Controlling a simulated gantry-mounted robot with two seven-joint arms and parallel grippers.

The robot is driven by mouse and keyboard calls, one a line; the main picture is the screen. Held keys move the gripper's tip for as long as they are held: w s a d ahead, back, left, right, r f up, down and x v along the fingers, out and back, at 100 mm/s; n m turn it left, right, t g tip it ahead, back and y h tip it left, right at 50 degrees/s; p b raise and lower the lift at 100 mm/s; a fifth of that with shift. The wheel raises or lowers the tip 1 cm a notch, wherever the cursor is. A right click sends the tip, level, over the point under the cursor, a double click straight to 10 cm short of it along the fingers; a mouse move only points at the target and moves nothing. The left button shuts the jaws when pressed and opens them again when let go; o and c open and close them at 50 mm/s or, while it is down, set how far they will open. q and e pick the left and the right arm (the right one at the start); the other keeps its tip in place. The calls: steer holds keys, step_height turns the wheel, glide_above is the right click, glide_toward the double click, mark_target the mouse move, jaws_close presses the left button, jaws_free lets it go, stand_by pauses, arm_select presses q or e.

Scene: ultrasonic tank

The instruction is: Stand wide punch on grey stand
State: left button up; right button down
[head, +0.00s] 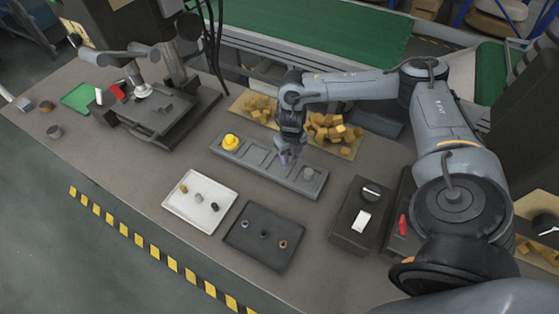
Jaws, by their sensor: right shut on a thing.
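A long grey stand (268,170) with a row of square recesses lies across the middle of the bench. A yellow round piece (231,141) sits at its left end and a small grey piece (308,173) at its right end. My right gripper (287,157) points down over the right half of the stand. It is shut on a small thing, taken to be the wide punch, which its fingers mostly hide. I cannot tell whether that thing touches the stand.
A white tray (185,212) and a dark tray (250,250) in front hold small round pieces. A black box with a knob (352,228) stands to the right. Bins of tan blocks (345,148) lie behind the stand. A dark machine (165,110) stands at left.

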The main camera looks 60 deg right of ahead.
mark_target(280, 166)
steer(key=w+f, duration=0.1)
steer(key=w, duration=0.1)
steer(key=w+f, duration=0.1)
steer(key=shift+w+d, duration=0.1)
steer(key=shift+w, duration=0.25)
steer(key=shift+f, duration=2.1)
steer(key=shift+f+b, duration=0.15)
steer(key=shift+b, duration=0.15)
steer(key=c, duration=0.9)
jaws_free()
steer(key=shift+c, duration=0.2)
